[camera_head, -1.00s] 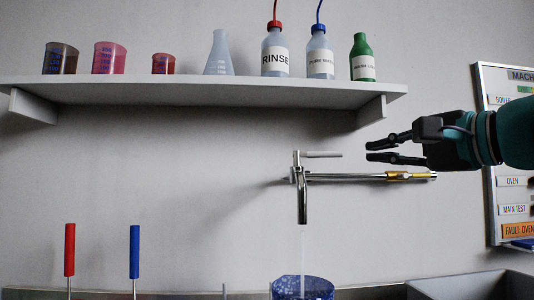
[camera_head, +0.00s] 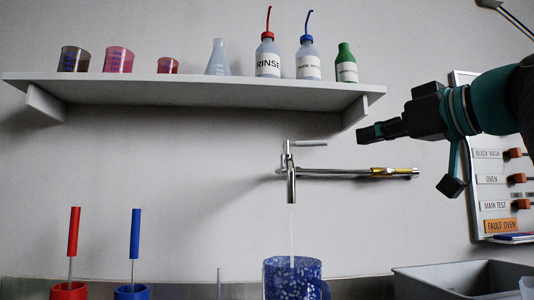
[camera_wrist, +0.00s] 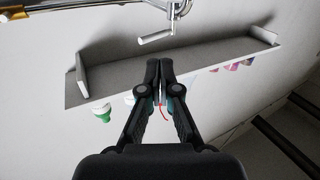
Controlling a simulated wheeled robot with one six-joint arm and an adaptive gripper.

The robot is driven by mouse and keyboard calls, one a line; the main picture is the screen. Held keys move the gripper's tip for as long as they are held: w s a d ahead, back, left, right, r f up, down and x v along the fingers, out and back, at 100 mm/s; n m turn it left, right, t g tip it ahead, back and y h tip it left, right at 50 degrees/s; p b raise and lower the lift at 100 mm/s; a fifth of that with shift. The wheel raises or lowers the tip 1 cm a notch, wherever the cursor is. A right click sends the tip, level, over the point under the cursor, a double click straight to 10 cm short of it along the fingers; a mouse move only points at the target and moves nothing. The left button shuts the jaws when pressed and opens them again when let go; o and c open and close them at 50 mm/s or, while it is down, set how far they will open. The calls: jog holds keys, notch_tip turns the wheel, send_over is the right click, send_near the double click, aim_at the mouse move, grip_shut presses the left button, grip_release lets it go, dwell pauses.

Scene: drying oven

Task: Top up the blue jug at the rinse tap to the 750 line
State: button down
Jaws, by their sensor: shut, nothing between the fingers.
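The blue speckled jug (camera_head: 292,279) stands upright under the rinse tap (camera_head: 291,172) at the bottom of the head view. A thin stream of water (camera_head: 292,232) falls from the spout into it. The 750 line and the water level cannot be made out. The tap's lever (camera_head: 309,143) points to the right. My gripper (camera_head: 360,134) is shut and empty, to the right of the lever and apart from it. In the wrist view, my gripper's fingers (camera_wrist: 159,68) are together, and the lever (camera_wrist: 156,37) shows beyond them.
A wall shelf (camera_head: 200,91) above holds beakers, a flask and several bottles. A grey bin (camera_head: 455,281) stands at the lower right, near a labelled panel (camera_head: 495,195). Red (camera_head: 73,232) and blue (camera_head: 135,234) handled tools stand at the left.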

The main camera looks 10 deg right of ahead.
jog(key=n, duration=0.5)
jog(key=n+p, duration=0.2)
jog(key=n, duration=1)
send_near(306, 143)
jog(key=a+x, duration=0.1)
jog(key=x, duration=0.4)
jog(key=shift+w+d, duration=0.3)
jog(key=shift+w, duration=0.15)
